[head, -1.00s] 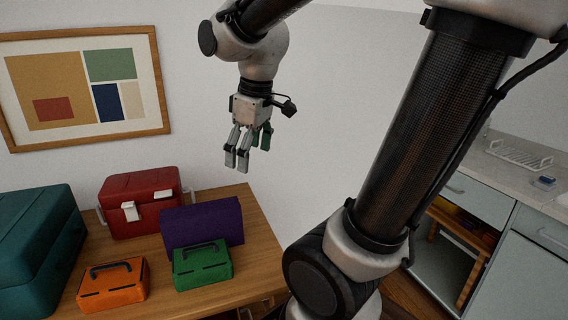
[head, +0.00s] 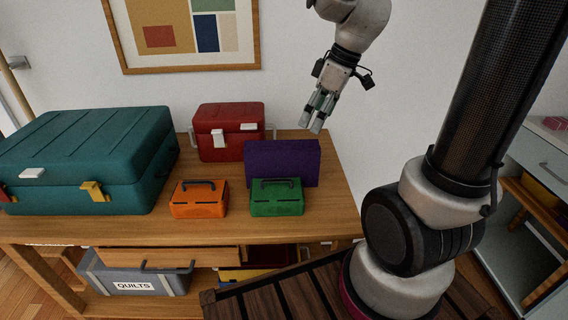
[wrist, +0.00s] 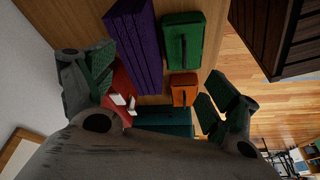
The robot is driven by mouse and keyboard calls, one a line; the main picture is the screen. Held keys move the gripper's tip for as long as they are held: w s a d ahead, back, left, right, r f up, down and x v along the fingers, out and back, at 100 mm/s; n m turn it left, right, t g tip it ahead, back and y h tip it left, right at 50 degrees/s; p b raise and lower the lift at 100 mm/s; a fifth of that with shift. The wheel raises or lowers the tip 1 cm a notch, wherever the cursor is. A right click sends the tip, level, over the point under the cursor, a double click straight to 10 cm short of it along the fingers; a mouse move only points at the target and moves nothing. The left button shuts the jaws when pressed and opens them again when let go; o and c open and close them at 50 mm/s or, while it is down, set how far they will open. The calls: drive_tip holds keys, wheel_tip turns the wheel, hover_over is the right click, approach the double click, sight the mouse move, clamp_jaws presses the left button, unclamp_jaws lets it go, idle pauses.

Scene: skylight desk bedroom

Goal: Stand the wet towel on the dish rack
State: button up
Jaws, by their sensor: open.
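My gripper (head: 317,115) is open and empty. It hangs in the air above the wooden table, in front of the white wall, with its fingers pointing down. Its spread fingers also frame the wrist view (wrist: 155,92), with nothing between them but the table scene beyond. I cannot make out a wet towel in either current view. The dish rack is not in view now; the earlier head frame shows a white rack on the counter at the right.
On the wooden table (head: 328,208) stand a teal case (head: 85,160), red box (head: 231,130), purple block (head: 282,163), orange case (head: 198,199) and green case (head: 277,197). Below is a grey QUILTS bin (head: 137,275). A pink item (head: 554,123) lies on the right counter.

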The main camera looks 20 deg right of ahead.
sight(282, 154)
drive_tip(key=w+f+n, duration=0.1)
drive_tip(key=w+f, duration=0.1)
drive_tip(key=w+a+f+n, duration=0.1)
drive_tip(key=w+f+n, duration=0.1)
drive_tip(key=w+f, duration=0.1)
drive_tip(key=w+a+f+n+y, duration=0.1)
drive_tip(key=w+f, duration=0.1)
drive_tip(key=f, duration=0.1)
drive_tip(key=shift+w+a+f+n+g, duration=0.2)
drive_tip(key=shift+a+f+n+g, duration=0.1)
drive_tip(key=shift+g, duration=0.1)
drive_tip(key=x, duration=0.8)
drive_tip(key=shift+w+a, duration=0.25)
drive_tip(key=shift+a, duration=0.05)
drive_tip(key=c, duration=1.3)
drive_tip(key=shift+r, duration=0.15)
drive_tip(key=shift+c, duration=0.2)
